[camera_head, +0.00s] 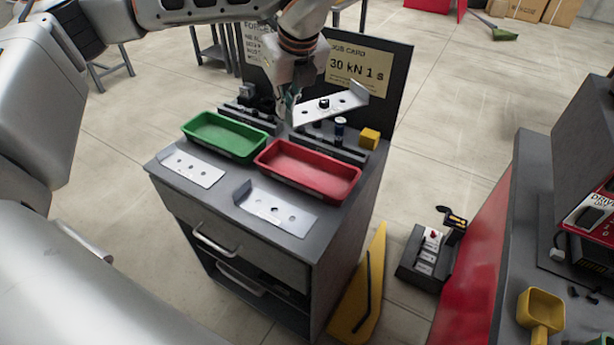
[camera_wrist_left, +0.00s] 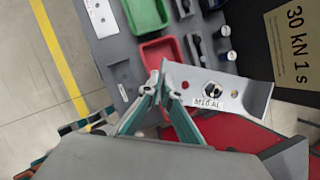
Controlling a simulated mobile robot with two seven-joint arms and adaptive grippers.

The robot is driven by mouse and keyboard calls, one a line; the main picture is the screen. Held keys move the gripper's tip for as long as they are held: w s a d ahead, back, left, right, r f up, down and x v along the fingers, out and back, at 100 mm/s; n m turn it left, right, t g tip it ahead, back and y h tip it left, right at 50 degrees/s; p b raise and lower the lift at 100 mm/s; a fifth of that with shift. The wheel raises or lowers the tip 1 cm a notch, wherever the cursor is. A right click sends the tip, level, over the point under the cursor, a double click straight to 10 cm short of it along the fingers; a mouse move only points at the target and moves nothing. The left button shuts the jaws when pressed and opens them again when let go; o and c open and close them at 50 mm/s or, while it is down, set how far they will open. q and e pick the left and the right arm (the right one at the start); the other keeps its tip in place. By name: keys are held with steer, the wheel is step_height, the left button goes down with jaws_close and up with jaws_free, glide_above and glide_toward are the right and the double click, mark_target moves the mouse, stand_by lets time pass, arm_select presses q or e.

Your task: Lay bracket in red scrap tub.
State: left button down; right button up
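My left gripper (camera_head: 291,106) is shut on one end of a silver metal bracket (camera_head: 340,104) with holes and an upturned end. The bracket is in the air, tilted, above the back of the cabinet top. In the left wrist view the fingers (camera_wrist_left: 160,88) pinch the end of the bracket (camera_wrist_left: 225,92), which is marked "M10 AL" and has a dark bolt-like part in it. The red scrap tub (camera_head: 307,170) stands on the cabinet, below and in front of the gripper. It looks empty, and shows partly behind the bracket in the wrist view (camera_wrist_left: 160,50). My right gripper is not in view.
A green tub (camera_head: 222,136) stands left of the red one. Two more flat brackets lie on the cabinet top, at left (camera_head: 192,168) and at front (camera_head: 275,208). Behind the tubs are dark racks, a yellow block (camera_head: 370,138) and an upright sign board (camera_head: 385,80).

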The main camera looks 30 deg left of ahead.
arm_select(q)
steer(key=w+a+r+m+t+h, duration=0.2)
steer(key=w+a+m+h, duration=0.4)
steer(key=m, duration=0.6)
steer(key=shift+y, duration=0.9)
steer(key=f, duration=0.5)
steer(key=s+f+b, duration=0.1)
steer(key=f, duration=0.5)
steer(key=a+f+b, duration=0.1)
steer(key=f, duration=0.4)
steer(key=shift+s+a+f, duration=0.1)
steer(key=shift+s+f, duration=0.05)
steer(key=shift+s, duration=0.05)
steer(key=shift+f+b, duration=0.45)
steer(key=shift+f, duration=1.55)
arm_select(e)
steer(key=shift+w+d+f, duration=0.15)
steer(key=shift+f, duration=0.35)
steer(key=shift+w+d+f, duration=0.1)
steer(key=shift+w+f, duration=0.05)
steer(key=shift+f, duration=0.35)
arm_select(q)
steer(key=shift+f, duration=0.45)
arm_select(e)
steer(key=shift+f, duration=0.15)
arm_select(q)
steer(key=shift+f, duration=0.15)
